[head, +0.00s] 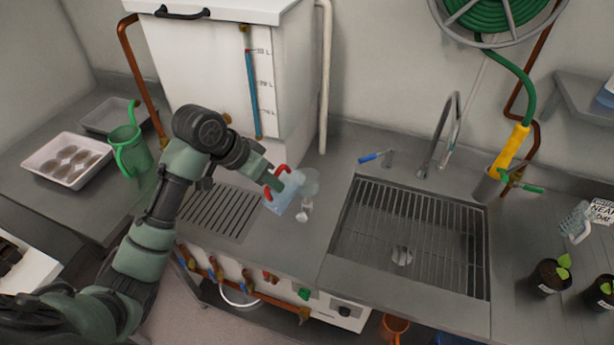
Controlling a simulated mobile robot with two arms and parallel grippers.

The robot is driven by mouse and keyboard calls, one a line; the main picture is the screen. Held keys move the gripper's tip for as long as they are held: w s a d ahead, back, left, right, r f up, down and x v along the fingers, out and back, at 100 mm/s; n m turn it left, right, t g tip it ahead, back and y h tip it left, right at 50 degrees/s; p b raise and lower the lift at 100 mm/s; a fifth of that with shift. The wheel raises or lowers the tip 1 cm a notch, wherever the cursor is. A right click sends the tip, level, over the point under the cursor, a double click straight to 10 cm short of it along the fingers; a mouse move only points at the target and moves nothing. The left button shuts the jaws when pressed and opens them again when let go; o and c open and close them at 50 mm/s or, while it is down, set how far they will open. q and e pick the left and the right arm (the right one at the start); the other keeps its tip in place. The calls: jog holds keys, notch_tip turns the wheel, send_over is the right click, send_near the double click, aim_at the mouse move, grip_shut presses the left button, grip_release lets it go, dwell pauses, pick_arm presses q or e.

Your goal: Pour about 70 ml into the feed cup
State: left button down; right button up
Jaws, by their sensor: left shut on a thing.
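My left gripper (274,181) reaches in from the left and is shut on the red handle of a clear jug (284,198). Pale bluish liquid shows in the lower left part of the jug. The jug looks tilted, with its clear open end towards the right. A small clear cup (304,213), apparently the feed cup, is just below and right of the jug's mouth, on the steel counter. It is too small to tell how much is in it or whether liquid is falling. My right gripper is not in view.
A sink with a grate (410,240) and a tap (447,135) lies right of the cup. A slotted drain panel (216,210) is left. A white tank (225,75) stands behind. A green watering can (130,152), a tray (67,161) and potted seedlings (550,277) stand further out.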

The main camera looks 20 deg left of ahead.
aim_at(279, 169)
pick_arm(q)
jog(key=shift+w+r, duration=0.2)
jog(key=shift+r, duration=0.05)
jog(key=shift+w+d+r+g, duration=0.1)
jog(key=shift+r+g, duration=0.05)
jog(key=shift+g, duration=0.25)
jog(key=shift+w+d+r+g+y, duration=0.1)
jog(key=shift+w+r+g+y, duration=0.25)
jog(key=shift+r+g, duration=0.1)
dwell(1.1)
jog(key=shift+w+d+r+g, duration=0.25)
jog(key=shift+w+r+g, duration=0.1)
jog(key=shift+w, duration=0.3)
dwell(0.3)
